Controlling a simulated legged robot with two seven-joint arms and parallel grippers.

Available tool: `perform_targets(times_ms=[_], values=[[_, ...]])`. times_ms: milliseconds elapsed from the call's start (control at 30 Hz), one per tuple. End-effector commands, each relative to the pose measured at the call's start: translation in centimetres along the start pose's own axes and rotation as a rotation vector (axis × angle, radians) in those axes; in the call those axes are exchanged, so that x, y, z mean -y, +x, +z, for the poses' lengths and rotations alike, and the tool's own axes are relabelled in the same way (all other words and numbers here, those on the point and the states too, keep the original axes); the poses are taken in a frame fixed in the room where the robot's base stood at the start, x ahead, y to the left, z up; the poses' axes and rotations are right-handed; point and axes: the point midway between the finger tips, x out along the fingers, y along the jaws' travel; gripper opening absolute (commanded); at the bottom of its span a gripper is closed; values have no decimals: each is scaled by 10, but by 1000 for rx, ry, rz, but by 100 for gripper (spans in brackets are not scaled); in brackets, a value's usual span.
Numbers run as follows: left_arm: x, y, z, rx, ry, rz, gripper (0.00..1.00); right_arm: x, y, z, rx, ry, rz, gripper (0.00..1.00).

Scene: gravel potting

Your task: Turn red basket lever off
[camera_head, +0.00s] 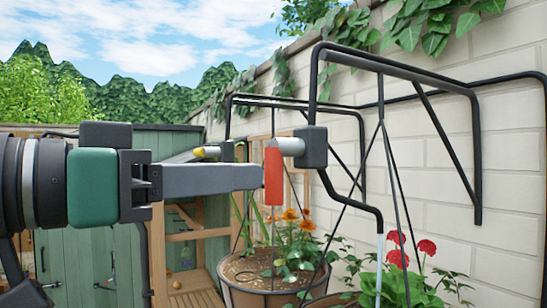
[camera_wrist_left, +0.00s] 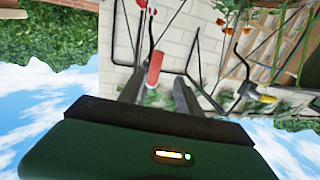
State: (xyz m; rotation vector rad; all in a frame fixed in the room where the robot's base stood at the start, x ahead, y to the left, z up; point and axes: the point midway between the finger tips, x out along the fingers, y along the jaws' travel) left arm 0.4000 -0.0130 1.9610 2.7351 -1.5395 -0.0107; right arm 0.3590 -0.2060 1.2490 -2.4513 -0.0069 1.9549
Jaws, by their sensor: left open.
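The red lever (camera_head: 273,177) hangs down from a grey valve (camera_head: 313,147) on the near black pipe, above the basket with red flowers (camera_head: 398,254). My left gripper (camera_head: 258,178) comes in level from the left, its fingertips right at the lever's left side. In the left wrist view the red lever (camera_wrist_left: 154,68) shows between the two spread fingers (camera_wrist_left: 158,82), nearer the left one. The gripper is open; I cannot tell whether a finger touches the lever. My right gripper is out of view.
A yellow lever (camera_head: 207,152) on a second pipe is behind my left gripper. A hanging basket with orange flowers (camera_head: 240,285) is below. Black brackets (camera_head: 430,120) and thin hanger rods stand out from the brick wall (camera_head: 510,180) at the right.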

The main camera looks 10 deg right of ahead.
Motion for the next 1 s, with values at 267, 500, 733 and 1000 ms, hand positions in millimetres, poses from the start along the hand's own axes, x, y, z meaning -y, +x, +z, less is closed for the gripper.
perform_targets(times_ms=[267,500,733,1000], values=[[-7,62,-2,7,4,3,41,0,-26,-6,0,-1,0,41],[-9,73,2,9,6,0,41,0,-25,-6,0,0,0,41],[-4,64,1,5,3,0,21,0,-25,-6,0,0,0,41],[0,56,-1,0,4,-6,0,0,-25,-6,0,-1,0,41]])
